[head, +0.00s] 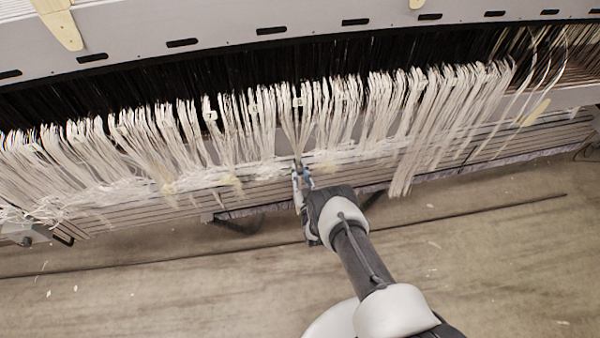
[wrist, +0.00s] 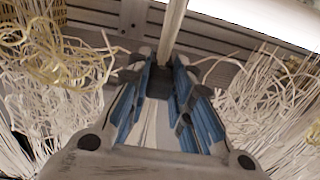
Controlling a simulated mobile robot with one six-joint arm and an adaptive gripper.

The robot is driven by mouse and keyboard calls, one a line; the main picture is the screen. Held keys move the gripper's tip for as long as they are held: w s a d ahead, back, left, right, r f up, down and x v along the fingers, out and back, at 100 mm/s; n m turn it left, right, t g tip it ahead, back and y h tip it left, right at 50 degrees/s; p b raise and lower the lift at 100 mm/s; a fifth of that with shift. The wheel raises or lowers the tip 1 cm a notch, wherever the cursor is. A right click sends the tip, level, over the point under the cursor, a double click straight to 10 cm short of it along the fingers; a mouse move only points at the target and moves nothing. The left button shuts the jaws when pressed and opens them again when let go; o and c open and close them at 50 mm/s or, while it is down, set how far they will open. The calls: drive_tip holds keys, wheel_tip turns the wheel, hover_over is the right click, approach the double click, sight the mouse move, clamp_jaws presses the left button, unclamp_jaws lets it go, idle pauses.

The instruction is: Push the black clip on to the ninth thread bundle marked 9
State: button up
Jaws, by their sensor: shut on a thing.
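My gripper (head: 299,168) is at the lower end of a gathered thread bundle (head: 300,130) near the middle of the row. In the wrist view, my gripper (wrist: 160,80) has its blue-padded fingers closed on a small dark piece, which looks like the black clip (wrist: 158,84). The pale thread bundle (wrist: 174,25) runs from the clip to the top of the picture. Whether the clip is around the threads or only against them cannot be told. A small tag (head: 299,102) sits high on this bundle; its number is too small to read.
Many white thread bundles (head: 430,110) hang close on both sides. Loose, tangled threads (wrist: 45,55) flank the fingers in the wrist view. A slatted beam (head: 390,172) runs behind the thread ends. The floor (head: 150,290) in front is mostly clear.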

drive_tip(key=shift+w+r, duration=0.1)
drive_tip(key=o, duration=0.9)
drive_tip(key=shift+o, duration=0.2)
drive_tip(key=o, duration=0.4)
drive_tip(key=p+v, duration=0.4)
drive_tip(key=v, duration=0.5)
drive_tip(key=shift+p, duration=0.3)
idle(0.6)
idle(0.5)
